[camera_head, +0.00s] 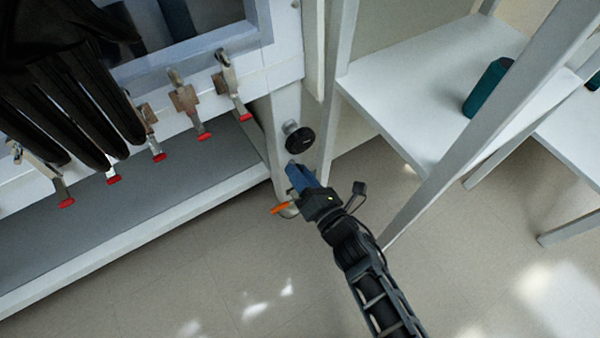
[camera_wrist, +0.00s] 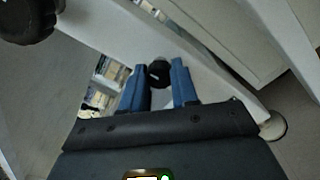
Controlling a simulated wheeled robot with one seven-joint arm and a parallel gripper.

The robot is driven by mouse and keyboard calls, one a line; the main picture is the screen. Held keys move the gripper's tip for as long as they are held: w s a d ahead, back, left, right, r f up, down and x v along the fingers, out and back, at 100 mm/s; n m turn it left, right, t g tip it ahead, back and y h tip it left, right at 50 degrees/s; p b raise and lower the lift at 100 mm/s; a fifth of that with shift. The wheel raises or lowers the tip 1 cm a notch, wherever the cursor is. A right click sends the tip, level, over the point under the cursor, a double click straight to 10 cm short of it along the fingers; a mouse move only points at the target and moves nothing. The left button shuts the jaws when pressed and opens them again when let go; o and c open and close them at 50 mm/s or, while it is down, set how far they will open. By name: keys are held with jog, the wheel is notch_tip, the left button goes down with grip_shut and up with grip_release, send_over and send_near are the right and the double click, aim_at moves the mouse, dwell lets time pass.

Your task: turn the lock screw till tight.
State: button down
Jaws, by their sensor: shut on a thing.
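The lock screw shows in the wrist view as a small dark round head (camera_wrist: 158,69) between my two blue fingers, low on a white post. My gripper (camera_wrist: 159,82) is shut on it. In the head view my gripper (camera_head: 293,168) reaches the post just below a larger black knob (camera_head: 299,139); the fingers hide the screw there. The larger knob also shows at the top left of the wrist view (camera_wrist: 28,18), clear of the fingers. I cannot tell how tight the screw is.
An orange piece (camera_head: 281,208) sticks out beside my gripper. To the left are red-tipped clamps (camera_head: 185,100), a black glove (camera_head: 60,85) and a grey shelf (camera_head: 130,190). At right a white shelf (camera_head: 420,90) holds a teal bottle (camera_head: 487,88). The floor below is clear.

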jog(key=shift+m, duration=0.3)
jog(key=shift+m+p, duration=4.35)
jog(key=shift+m, duration=13.25)
jog(key=shift+f, duration=0.1)
jog(key=c, duration=0.9)
grip_release()
